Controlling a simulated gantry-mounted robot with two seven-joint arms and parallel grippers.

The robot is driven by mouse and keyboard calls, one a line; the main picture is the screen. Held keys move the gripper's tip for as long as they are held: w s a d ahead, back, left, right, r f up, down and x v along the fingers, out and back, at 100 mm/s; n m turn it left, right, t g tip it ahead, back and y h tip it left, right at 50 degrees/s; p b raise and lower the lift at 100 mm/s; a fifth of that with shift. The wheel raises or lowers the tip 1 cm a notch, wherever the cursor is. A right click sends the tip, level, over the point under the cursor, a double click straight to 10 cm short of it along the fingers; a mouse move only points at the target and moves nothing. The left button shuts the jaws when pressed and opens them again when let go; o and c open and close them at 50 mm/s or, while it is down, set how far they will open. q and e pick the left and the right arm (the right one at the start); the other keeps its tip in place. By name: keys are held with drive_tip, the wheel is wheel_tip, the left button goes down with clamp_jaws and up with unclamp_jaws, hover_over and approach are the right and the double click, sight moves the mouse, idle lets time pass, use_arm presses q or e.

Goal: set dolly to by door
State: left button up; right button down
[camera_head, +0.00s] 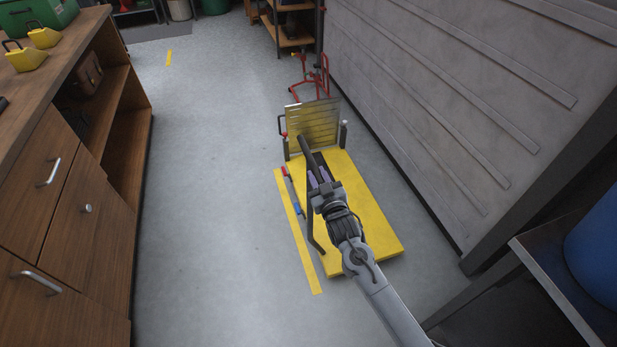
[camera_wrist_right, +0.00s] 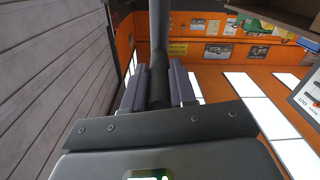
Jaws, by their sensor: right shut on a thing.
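The dolly is a flat yellow platform (camera_head: 365,205) low over the grey floor, beside the ribbed grey wall or door (camera_head: 440,90) on the right. A dark tubular handle (camera_head: 316,235) rises from it. My right gripper (camera_head: 318,180) is above the platform, shut on this bar. In the right wrist view the dark bar (camera_wrist_right: 159,40) runs up between the purple finger pads of my right gripper (camera_wrist_right: 160,88). The gripper and forearm hide part of the platform. My left gripper is in neither view.
A yellow slatted panel (camera_head: 312,128) stands upright at the platform's far end, with a red hand truck (camera_head: 312,78) behind. Yellow tape (camera_head: 298,235) runs along the platform's left side. A wooden cabinet (camera_head: 75,190) is at left. The floor (camera_head: 205,190) between is clear.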

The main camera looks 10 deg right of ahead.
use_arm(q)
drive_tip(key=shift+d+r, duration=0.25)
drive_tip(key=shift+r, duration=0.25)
use_arm(e)
drive_tip(key=w+d, duration=0.1)
drive_tip(key=d, duration=2.4)
drive_tip(key=shift+w, duration=0.3)
drive_tip(key=shift+f, duration=0.15)
drive_tip(key=c, duration=1.3)
unclamp_jaws()
drive_tip(key=o, duration=0.4)
drive_tip(key=shift+d, duration=0.25)
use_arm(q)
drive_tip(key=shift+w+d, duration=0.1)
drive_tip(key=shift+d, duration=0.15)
use_arm(e)
drive_tip(key=shift+a, duration=0.1)
use_arm(q)
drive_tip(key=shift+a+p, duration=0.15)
drive_tip(key=shift+p, duration=0.15)
use_arm(e)
drive_tip(key=shift+a, duration=0.15)
